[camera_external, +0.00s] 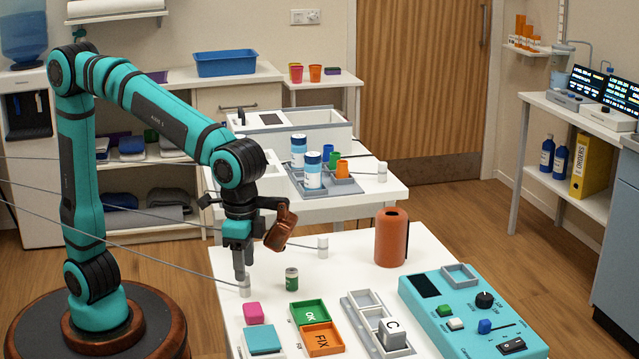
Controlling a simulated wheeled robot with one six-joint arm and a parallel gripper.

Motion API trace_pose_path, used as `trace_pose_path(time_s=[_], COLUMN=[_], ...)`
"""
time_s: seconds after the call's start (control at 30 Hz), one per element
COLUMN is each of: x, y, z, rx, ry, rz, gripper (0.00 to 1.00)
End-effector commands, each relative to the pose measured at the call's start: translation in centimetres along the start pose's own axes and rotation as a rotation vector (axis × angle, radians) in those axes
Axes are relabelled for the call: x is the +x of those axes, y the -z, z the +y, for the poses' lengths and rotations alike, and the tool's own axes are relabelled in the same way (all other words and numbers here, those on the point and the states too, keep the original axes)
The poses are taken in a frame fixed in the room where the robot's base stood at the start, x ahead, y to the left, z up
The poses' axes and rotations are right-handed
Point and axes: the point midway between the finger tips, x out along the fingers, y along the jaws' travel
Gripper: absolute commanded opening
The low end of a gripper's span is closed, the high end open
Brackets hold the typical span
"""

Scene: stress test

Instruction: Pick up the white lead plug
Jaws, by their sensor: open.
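A small white plug (245,290) stands on the near white table at its left edge, with a thin grey lead running off to the left. My gripper (241,275) points down right over this plug, its fingertips at or just above the plug's top. The jaws are open, though the gap between them is hard to see from this side. A second white plug (322,252) stands further back on the same table, and a third (382,174) is on the far table; thin leads run to these too. I cannot tell whether my fingers touch the nearest plug.
A small green jar (291,279) and a pink block (253,313) stand near my gripper. Green and orange trays (322,339), a grey rack (361,327), a teal control box (470,315) and an orange-brown cylinder (391,238) occupy the table. Leads cross the space behind my arm.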

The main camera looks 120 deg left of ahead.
Motion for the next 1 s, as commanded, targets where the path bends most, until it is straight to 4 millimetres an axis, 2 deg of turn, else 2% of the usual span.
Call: trace_pose_path(time_s=[0.23, 0.5, 0.53, 0.77, 1.0], x=[3.4, 4.0, 4.0, 3.9, 3.9], y=[-0.3, -0.3, -0.3, -0.3, -0.3], z=[-0.1, -0.1, -0.1, -0.1, -0.1], rx=[0.000, 0.000, 0.000, 0.000, 0.000], ry=[0.001, -0.001, -0.001, -0.001, -0.001], rz=[-0.002, 0.001, 0.001, 0.001, 0.001], gripper=[0.48, 0.48, 0.46, 0.01, 0.00])
